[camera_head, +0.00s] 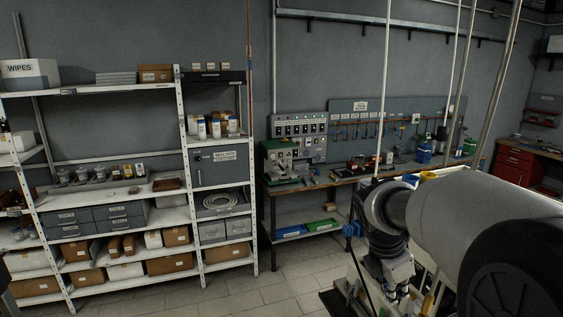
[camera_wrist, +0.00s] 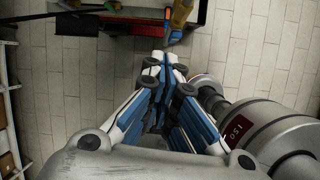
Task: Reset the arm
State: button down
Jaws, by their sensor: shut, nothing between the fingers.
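My gripper (camera_wrist: 165,66) fills the middle of the wrist view. Its blue-and-white fingers come together at the tips, with nothing visible between them. The tips point toward the top of the picture, above the tiled floor. In the head view my arm comes in from the right as a large grey cylinder and bends down at a rounded joint. The gripper's fingertips cannot be made out clearly there.
White shelving (camera_head: 188,165) with boxes stands at the left. A workbench (camera_head: 345,182) with tools runs along the back wall. A red cabinet (camera_head: 515,166) is at the far right. Tiled floor (camera_head: 240,297) is open before the shelves. Thin upright poles (camera_head: 457,65) stand near my arm.

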jog(key=s+a+f+m+t+y+b, duration=0.1)
jog(key=s+a+f+m+b, duration=0.3)
jog(key=s+f+m+b, duration=0.6)
jog(key=s+a+f+m+t+y+b, duration=0.1)
jog(key=s+a+f+m+y+b, duration=0.2)
jog(key=s+f+m+b, duration=0.7)
notch_tip(320, 180, down, 2)
jog(key=s+a+b, duration=0.2)
jog(key=b, duration=0.1)
jog(key=shift+s+f+t, duration=0.15)
jog(key=shift+s+t, duration=0.2)
jog(key=shift+t, duration=0.05)
